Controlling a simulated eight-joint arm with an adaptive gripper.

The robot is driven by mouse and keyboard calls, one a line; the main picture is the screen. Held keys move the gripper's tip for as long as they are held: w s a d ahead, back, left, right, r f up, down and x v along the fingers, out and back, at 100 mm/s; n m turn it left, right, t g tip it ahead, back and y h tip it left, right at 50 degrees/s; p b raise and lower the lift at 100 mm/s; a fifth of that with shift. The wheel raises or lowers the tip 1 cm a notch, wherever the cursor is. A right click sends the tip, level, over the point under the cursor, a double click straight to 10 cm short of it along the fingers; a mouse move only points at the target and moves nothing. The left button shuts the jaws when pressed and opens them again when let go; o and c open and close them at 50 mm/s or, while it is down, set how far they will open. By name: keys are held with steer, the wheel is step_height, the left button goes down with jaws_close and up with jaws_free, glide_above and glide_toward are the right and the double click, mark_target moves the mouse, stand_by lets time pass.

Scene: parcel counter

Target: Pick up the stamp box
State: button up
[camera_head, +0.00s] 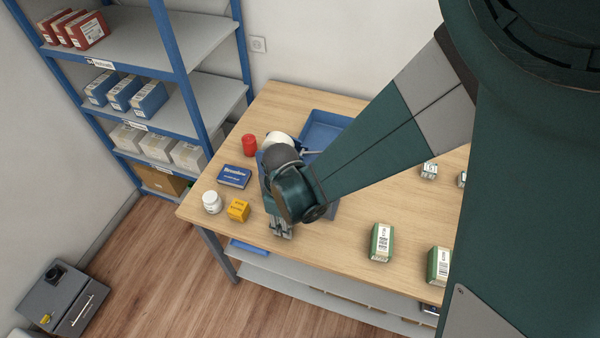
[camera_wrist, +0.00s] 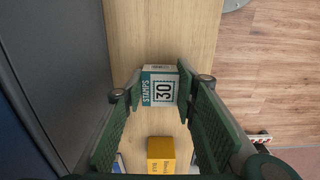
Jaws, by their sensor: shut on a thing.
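The stamp box (camera_wrist: 160,86) is a small white and teal box marked "STAMPS 30". It sits between the two fingertips of my gripper (camera_wrist: 158,93) in the wrist view, with a finger against each side. My gripper (camera_head: 282,230) is shut on it. In the head view, my gripper points down near the front left edge of the table, and I cannot make out the stamp box there. Whether the box touches the tabletop is unclear.
A yellow box (camera_head: 238,210), white jar (camera_head: 212,202) and blue box (camera_head: 234,177) stand left of my gripper on the wooden table (camera_head: 350,196). A red cylinder (camera_head: 249,145) and blue tray (camera_head: 326,128) are behind. Green-white boxes (camera_head: 381,243) stand right, with bare tabletop between.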

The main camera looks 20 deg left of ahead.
steer(key=shift+r+p, duration=0.35)
steer(key=shift+r, duration=4.55)
steer(key=shift+r, duration=0.1)
step_height(320, 180, up, 26)
steer(key=w+d+r+m, duration=0.1)
steer(key=w+d+m, duration=0.9)
steer(key=w+d, duration=1.95)
steer(key=w+d+m, duration=0.3)
steer(key=d, duration=0.9)
steer(key=w+d+m+b, duration=0.1)
steer(key=w+d+m, duration=0.1)
steer(key=d, duration=1)
steer(key=w+d+m, duration=0.3)
steer(key=d, duration=0.9)
step_height(320, 180, down, 27)
